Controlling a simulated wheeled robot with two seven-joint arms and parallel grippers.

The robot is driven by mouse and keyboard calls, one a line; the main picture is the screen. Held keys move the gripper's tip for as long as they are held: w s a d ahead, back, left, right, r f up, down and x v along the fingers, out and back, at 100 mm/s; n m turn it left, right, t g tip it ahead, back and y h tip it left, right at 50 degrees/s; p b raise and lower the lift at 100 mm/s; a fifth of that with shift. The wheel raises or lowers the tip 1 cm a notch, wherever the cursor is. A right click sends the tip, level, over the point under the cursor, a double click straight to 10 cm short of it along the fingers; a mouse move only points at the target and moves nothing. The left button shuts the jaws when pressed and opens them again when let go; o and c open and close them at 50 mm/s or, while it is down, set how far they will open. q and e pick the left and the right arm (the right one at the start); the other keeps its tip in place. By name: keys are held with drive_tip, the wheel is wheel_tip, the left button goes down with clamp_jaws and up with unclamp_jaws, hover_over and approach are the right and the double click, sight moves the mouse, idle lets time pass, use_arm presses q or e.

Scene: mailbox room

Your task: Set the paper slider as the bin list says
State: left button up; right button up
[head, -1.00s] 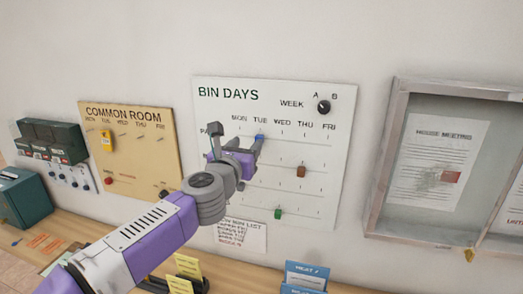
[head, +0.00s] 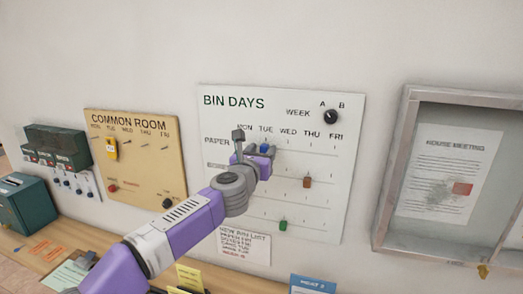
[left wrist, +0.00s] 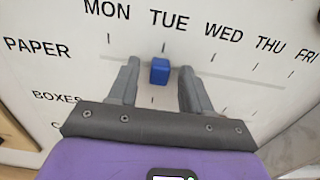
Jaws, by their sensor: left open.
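The blue paper slider (head: 265,149) sits on the PAPER row of the white BIN DAYS board (head: 226,121), under TUE. In the left wrist view the blue slider (left wrist: 160,71) stands between the two fingers, with a gap on each side. My left gripper (head: 254,146) is open at the board; its open fingers (left wrist: 156,88) also show in the wrist view. The bin list (head: 244,246) is a white paper below the board; its lines are too small to read surely. My right gripper is not in view.
A brown slider (head: 306,182) and a green slider (head: 283,225) sit on lower rows. The black WEEK knob (head: 331,117) is at the board's top right. The tan COMMON ROOM board (head: 140,160) hangs left, a framed notice case (head: 392,170) right.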

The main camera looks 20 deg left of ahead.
use_arm(q)
drive_tip(key=shift+w+f, duration=0.1)
drive_tip(key=shift+w, duration=0.05)
clamp_jaws()
idle(0.4)
